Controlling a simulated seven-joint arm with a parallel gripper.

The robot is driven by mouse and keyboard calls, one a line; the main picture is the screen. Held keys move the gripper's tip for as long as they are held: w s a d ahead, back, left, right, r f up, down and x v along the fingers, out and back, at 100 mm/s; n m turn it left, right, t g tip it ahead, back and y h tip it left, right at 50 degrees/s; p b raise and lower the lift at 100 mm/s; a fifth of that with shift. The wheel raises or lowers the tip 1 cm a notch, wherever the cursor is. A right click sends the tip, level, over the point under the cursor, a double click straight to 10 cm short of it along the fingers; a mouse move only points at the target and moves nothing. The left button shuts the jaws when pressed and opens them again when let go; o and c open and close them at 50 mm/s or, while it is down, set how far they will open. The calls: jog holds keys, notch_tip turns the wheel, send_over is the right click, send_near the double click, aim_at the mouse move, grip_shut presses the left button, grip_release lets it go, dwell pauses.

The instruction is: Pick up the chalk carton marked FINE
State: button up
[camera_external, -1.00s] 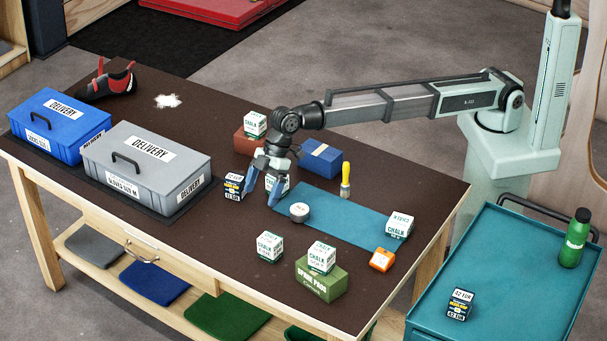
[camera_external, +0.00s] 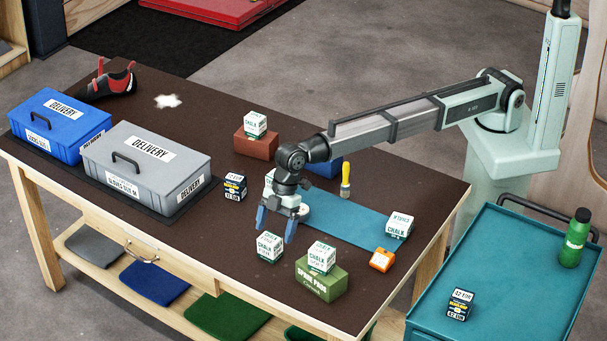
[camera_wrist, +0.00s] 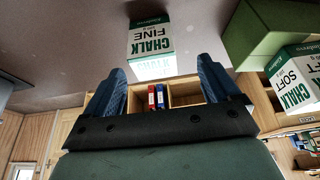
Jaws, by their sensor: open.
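The white and green chalk carton marked FINE (camera_wrist: 150,38) shows upside down in the wrist view, ahead of my fingers. In the external view a matching carton (camera_external: 269,247) stands on the brown table, left of the green box. My gripper (camera_external: 276,227) is open and empty, just behind and above this carton; its blue fingers also show apart in the wrist view (camera_wrist: 161,70). A chalk carton marked SOFT (camera_wrist: 295,80) sits on the green box (camera_external: 320,281).
Another chalk carton (camera_external: 255,124) sits on a reddish block (camera_external: 255,146). One (camera_external: 399,226) stands on the blue mat's (camera_external: 350,223) right end; another is partly hidden behind my gripper. An orange box (camera_external: 382,260) lies near the green box. Grey (camera_external: 150,185) and blue delivery cases stand left.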

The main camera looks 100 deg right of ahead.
aim_at(271, 237)
jog(key=shift+d+x, duration=0.15)
jog(key=shift+x, duration=1.25)
jog(key=shift+d+x, duration=0.15)
jog(key=shift+x, duration=1.2)
jog(key=shift+w, duration=0.2)
jog(key=c, duration=1.1)
